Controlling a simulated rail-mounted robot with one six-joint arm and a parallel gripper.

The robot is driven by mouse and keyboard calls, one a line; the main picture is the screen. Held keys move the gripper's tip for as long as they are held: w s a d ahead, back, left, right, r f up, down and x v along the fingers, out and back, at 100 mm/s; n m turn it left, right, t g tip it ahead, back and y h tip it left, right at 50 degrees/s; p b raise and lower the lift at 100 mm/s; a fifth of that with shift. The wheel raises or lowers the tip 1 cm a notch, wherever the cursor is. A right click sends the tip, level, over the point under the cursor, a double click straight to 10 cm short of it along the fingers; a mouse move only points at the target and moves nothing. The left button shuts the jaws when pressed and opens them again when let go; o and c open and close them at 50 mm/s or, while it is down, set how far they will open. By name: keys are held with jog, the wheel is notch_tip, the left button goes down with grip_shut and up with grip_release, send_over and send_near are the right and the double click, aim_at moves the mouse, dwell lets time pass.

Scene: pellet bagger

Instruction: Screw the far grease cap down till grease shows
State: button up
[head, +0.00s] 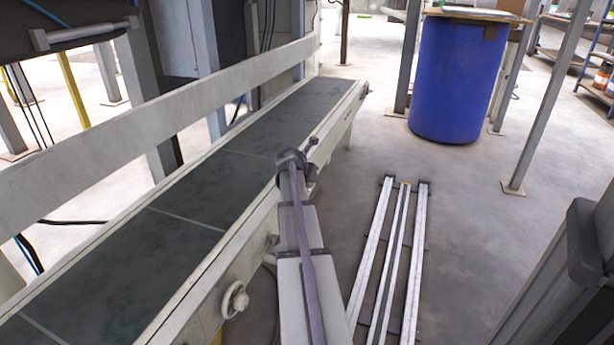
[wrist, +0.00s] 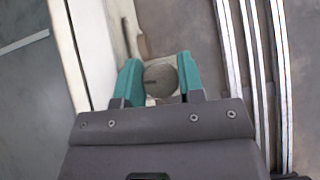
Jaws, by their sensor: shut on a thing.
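The far grease cap (wrist: 160,80) is a round grey-beige disc with a dark mark on its face, seen in the wrist view beside the conveyor's pale side rail. My gripper (wrist: 160,84) has its green fingers on either side of the cap, shut on it. No grease can be made out around it, and its underside is hidden. In the head view my wrist (head: 292,160) is at the conveyor's right side rail, and the fingers and cap there are hidden or too small to tell. The near grease cap (head: 235,299) is a pale round knob lower on the same rail.
The conveyor (head: 190,215) with its dark belt runs along my left. Rails (head: 395,255) lie on the floor to the right of my arm. A blue drum (head: 450,80) stands at the back, with grey posts (head: 545,100) near it. Open floor lies between.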

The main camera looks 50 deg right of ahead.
jog(key=m+g, duration=0.3)
jog(key=m, duration=0.1)
jog(key=shift+w+d+m+g, duration=0.1)
jog(key=shift+m+g, duration=0.2)
jog(key=shift+m, duration=0.1)
jog(key=m+g+y, duration=0.1)
jog(key=m+g, duration=0.2)
jog(key=m, duration=0.1)
jog(key=shift+m, duration=0.3)
jog(key=m+g+y, duration=0.2)
jog(key=m, duration=0.2)
jog(key=shift+g+y, duration=0.4)
jog(key=shift+m+g+y, duration=0.6)
jog(key=shift+m+y, duration=0.8)
jog(key=shift+m, duration=0.7)
jog(key=o, duration=0.9)
